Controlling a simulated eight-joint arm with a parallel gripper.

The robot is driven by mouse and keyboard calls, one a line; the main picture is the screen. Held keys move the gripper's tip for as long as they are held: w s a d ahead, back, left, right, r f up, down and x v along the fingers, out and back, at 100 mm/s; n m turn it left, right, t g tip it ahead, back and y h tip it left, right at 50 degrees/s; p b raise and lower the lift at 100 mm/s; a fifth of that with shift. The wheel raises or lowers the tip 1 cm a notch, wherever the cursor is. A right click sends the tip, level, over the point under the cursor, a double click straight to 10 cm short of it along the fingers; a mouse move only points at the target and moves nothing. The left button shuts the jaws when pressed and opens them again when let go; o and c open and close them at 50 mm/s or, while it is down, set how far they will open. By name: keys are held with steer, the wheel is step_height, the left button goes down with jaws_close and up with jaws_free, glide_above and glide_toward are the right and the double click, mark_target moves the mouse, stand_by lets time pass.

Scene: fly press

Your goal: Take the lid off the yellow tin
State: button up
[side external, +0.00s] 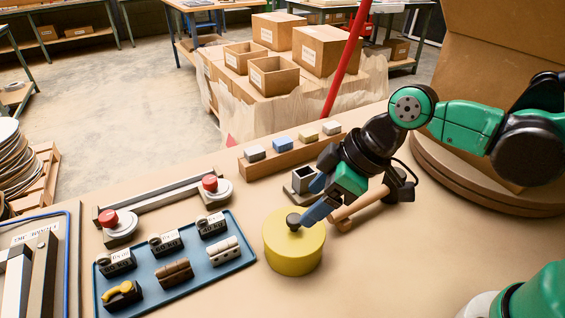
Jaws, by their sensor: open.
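A round yellow tin (292,255) stands upright on the tan bench. Its yellow lid (307,238) is on top, with a small dark knob (294,221) at the middle. My gripper (306,208) is open and comes down from the upper right. Its blue-grey fingers are right at the knob. I cannot tell whether they touch it, and the far side of the knob is partly hidden.
A wooden-handled tool (357,208) lies close behind the tin, beside a small grey metal block (302,181). A blue tray (185,268) with weights is at left. A wooden rack (262,165) with several small blocks stands behind. The bench right of the tin is clear.

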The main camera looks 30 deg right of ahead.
mark_target(296, 218)
steer(key=shift+x, duration=2.6)
jaws_close()
